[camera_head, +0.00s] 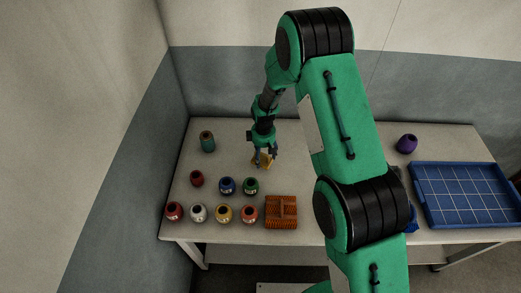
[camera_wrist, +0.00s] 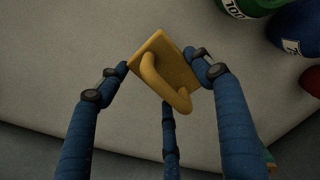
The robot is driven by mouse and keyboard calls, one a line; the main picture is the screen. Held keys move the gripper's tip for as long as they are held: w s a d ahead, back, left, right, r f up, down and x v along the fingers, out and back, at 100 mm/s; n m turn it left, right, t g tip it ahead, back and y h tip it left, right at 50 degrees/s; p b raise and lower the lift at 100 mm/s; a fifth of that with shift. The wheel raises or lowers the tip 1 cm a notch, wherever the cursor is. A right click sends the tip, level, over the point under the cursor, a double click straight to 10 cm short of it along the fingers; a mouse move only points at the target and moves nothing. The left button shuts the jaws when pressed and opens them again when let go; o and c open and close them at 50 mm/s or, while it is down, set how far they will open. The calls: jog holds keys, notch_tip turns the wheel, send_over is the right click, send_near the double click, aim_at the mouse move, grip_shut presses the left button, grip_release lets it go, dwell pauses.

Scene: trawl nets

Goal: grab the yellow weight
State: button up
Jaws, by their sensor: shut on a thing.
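The yellow weight (camera_wrist: 168,66) is a flat yellow block with a curved handle, seen between my fingers in the wrist view. My gripper (camera_wrist: 165,75) has blue fingers shut on the weight, with fingertips at its left and right sides and another finger below. In the head view the yellow weight (camera_head: 263,161) shows small under my gripper (camera_head: 261,154), over the back middle part of the table. I cannot tell from these frames whether it touches the table top.
Several coloured jars stand to the left and front, including a blue one (camera_head: 227,185) and a green one (camera_head: 251,186). An orange ribbed block (camera_head: 281,212) sits at the front edge. A purple jar (camera_head: 407,144) and a blue gridded tray (camera_head: 418,185) are at the right. Walls bound the left and back.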

aim_at(266, 165)
jog(key=shift+s+d+r, duration=0.1)
jog(key=shift+s+d, duration=0.1)
jog(key=shift+s, duration=0.5)
jog(key=shift+s+d+r, duration=0.1)
jog(key=shift+s+d, duration=0.15)
jog(key=shift+s, duration=0.45)
jog(key=shift+s+d+r, duration=0.1)
jog(key=shift+s+d, duration=0.1)
jog(key=shift+s, duration=0.5)
